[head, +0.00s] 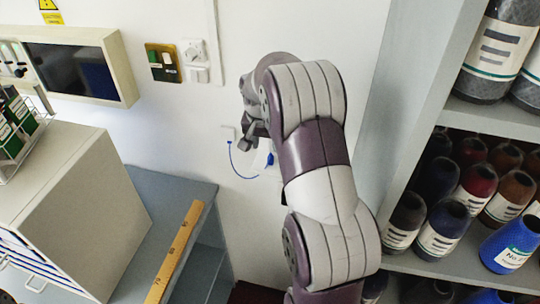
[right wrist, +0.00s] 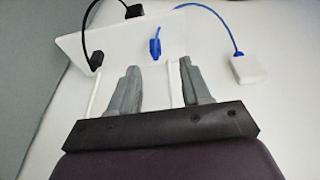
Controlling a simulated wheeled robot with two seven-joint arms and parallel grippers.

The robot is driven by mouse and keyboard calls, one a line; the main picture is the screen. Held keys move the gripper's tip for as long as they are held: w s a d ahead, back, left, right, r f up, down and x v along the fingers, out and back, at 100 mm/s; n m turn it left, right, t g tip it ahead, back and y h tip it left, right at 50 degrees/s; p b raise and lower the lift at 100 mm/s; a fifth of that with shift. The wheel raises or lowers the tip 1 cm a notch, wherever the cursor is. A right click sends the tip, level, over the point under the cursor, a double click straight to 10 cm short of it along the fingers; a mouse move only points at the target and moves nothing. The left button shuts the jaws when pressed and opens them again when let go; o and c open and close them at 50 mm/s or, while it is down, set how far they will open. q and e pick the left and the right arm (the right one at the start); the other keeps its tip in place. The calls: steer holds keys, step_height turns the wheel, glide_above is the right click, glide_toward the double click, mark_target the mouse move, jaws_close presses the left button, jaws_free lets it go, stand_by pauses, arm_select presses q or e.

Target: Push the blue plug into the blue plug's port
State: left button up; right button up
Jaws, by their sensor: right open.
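The blue plug (head: 270,159) is at the wall beside my right arm in the head view. In the right wrist view the blue plug (right wrist: 155,46) is at a white plate (right wrist: 122,40), with its blue cable running right to a white box (right wrist: 249,68). I cannot tell how deep it sits; its port is not distinguishable. My right gripper (right wrist: 160,64) is open, its two grey fingers apart, with the plug just beyond and between the tips. The right gripper (head: 254,138) is partly hidden by my arm in the head view. My left gripper is not in view.
A black plug (right wrist: 96,60) with a black cable is on the plate's left. A shelf of bottles (head: 463,265) stands right of my arm. A grey counter (head: 165,190) with a wooden ruler (head: 175,252) and a white drawer cabinet (head: 75,205) is at left.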

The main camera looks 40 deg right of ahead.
mark_target(270, 157)
steer(key=shift+x, duration=0.75)
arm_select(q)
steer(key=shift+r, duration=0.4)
arm_select(e)
steer(key=shift+f, duration=0.2)
steer(key=f+p, duration=0.1)
steer(key=p, duration=0.2)
steer(key=shift+d+f, duration=0.2)
steer(key=shift+d, duration=0.2)
steer(key=p+x, duration=0.1)
steer(key=x, duration=0.1)
steer(key=shift+d+f, duration=0.15)
steer(key=shift+f, duration=0.25)
steer(key=shift+w+d+f, duration=0.1)
steer(key=shift+w+f, duration=0.05)
steer(key=shift+f, duration=0.3)
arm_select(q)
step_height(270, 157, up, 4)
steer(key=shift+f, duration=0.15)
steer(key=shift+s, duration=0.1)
arm_select(e)
steer(key=shift+r, duration=0.1)
steer(key=shift+c, duration=0.3)
jaws_close()
